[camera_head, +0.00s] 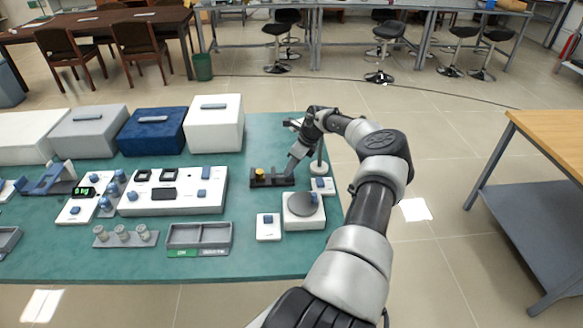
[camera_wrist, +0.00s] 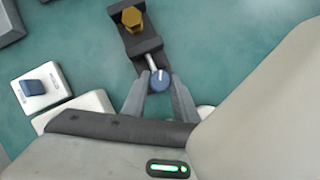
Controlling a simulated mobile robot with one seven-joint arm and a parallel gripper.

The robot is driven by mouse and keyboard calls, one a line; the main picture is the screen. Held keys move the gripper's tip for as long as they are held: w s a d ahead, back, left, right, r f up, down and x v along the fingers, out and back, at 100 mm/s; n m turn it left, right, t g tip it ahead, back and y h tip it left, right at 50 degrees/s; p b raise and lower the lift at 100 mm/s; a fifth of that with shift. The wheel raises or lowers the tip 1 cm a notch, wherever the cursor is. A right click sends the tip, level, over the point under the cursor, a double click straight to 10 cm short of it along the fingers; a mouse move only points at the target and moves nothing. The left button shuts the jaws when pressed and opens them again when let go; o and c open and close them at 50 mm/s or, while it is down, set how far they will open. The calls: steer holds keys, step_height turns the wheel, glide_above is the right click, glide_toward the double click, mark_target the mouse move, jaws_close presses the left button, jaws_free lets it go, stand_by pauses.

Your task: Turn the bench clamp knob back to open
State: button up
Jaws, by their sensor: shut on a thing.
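The bench clamp (camera_head: 270,178) is a small dark block on the green table, with a yellow-gold hex piece (camera_head: 260,172) on it. In the wrist view the clamp (camera_wrist: 136,40) shows with the gold hex piece (camera_wrist: 131,17) at its far end. A metal screw runs from it to a blue round knob (camera_wrist: 160,80) with a white mark. My gripper (camera_wrist: 160,88) has its two grey fingers on either side of the knob and is shut on it. In the head view my gripper (camera_head: 291,168) reaches the clamp's right end, and the knob is hidden there.
A white device with a round grey plate (camera_head: 303,204) and a small white switch box (camera_head: 268,227) stand in front of the clamp. A white control panel (camera_head: 175,192) lies to the left. Several large boxes, including a white one (camera_head: 214,123), line the back.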

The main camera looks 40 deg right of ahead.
steer(key=shift+s, duration=0.1)
steer(key=o, duration=1.1)
steer(key=shift+c, duration=0.2)
